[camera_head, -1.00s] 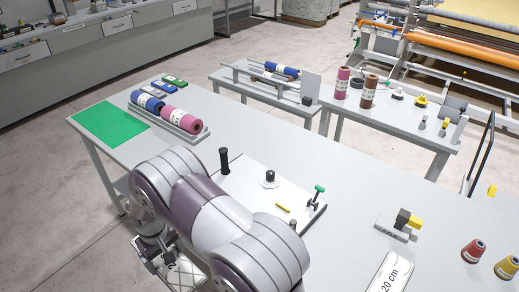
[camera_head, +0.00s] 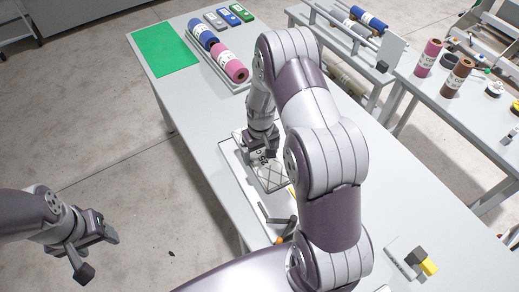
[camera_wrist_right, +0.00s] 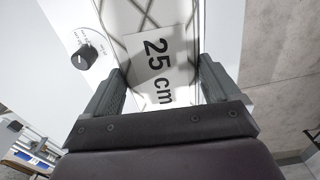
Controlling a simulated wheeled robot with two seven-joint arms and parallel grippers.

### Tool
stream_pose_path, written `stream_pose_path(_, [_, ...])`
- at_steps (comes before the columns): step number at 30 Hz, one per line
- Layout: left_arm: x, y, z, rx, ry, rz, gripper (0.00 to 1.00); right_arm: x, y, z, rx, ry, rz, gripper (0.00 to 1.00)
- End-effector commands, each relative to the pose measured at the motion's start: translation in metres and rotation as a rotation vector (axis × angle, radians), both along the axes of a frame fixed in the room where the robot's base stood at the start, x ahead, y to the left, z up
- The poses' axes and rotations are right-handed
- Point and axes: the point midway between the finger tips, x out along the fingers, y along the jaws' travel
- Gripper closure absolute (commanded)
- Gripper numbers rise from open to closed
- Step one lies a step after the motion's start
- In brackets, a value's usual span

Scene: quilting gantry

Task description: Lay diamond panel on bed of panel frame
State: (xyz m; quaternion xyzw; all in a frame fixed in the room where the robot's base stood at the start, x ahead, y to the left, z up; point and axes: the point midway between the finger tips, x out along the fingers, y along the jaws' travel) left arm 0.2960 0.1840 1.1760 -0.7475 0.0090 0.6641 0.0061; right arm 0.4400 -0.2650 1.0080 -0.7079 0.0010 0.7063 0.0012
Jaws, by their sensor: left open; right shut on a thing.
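The diamond panel (camera_head: 272,176) is a pale sheet with dark crossing lines and a "25 cm" label. It also shows in the right wrist view (camera_wrist_right: 178,28), between the fingers. My right gripper (camera_head: 262,146) is shut on the panel and holds it over the white panel frame (camera_head: 229,153). Whether the panel touches the bed cannot be told, as my right arm hides part of the frame. In the right wrist view, the frame's black knob (camera_wrist_right: 84,57) is beside the panel. My left gripper (camera_head: 98,254) is open and empty, off the table at the left.
A dark lever (camera_head: 283,222) is at the frame's near end. A tray with blue and pink rolls (camera_head: 228,65) and a green mat (camera_head: 163,48) lie at the table's far end. A black and yellow block (camera_head: 421,260) sits at the lower right.

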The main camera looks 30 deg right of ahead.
Motion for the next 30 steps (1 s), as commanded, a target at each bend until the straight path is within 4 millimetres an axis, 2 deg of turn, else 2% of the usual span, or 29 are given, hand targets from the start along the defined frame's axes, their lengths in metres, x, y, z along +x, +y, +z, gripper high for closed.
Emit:
stream_pose_path(18, [0.000,0.000,-0.043,0.000,0.001,0.000,0.40,-0.010,0.000,-0.062,0.000,0.002,-0.001,0.40])
stream_pose_path(30, [0.000,0.000,-0.051,0.000,0.000,0.000,0.40,-0.028,0.000,-0.082,0.000,0.001,-0.001,0.40])
